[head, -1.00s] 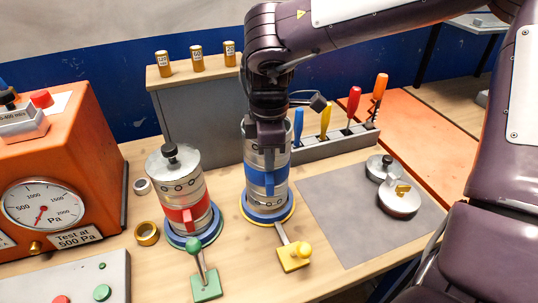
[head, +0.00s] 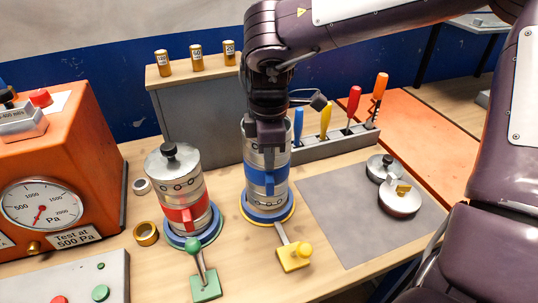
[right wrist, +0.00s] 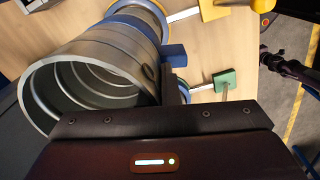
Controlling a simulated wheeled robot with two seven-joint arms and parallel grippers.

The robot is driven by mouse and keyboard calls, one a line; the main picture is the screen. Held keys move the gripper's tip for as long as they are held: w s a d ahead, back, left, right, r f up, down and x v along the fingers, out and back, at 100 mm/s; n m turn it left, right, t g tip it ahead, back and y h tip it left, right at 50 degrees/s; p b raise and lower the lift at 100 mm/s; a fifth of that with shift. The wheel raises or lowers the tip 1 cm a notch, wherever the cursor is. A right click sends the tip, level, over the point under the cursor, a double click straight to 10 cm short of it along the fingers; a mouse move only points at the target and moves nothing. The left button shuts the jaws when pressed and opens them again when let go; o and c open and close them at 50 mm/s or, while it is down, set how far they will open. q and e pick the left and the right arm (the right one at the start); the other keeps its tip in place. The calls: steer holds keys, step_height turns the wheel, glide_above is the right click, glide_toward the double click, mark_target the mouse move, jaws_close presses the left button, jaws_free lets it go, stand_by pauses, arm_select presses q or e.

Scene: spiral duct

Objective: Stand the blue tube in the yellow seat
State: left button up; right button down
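The blue tube (head: 252,180), a silver spiral duct with a blue band and blue tab, stands upright at the yellow seat (head: 289,216). Its lower end meets the blue collar over the yellow ring; whether it is fully down I cannot tell. My right gripper (head: 270,160) points down at the tube's front, above the blue tab. In the right wrist view the tube's open end (right wrist: 85,88) lies beside the fingers, which look close together at the blue tab (right wrist: 174,53). The fingertips are partly hidden. My left gripper is not in view.
A capped red-banded tube (head: 180,190) stands left in a blue-and-green seat with a green lever (head: 205,280). The yellow lever (head: 293,256) sticks out in front. A tool rack (head: 335,143) stands behind right. Two metal caps (head: 400,200) lie on the grey mat (head: 340,215).

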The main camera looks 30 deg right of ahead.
mark_target(269, 172)
steer(key=shift+b, duration=0.45)
stand_by(0.8)
steer(key=shift+f+b, duration=2.05)
steer(key=c, duration=1.6)
jaws_free()
steer(key=shift+r, duration=0.1)
steer(key=shift+r, duration=0.35)
step_height(269, 172, up, 7)
steer(key=shift+r, duration=0.1)
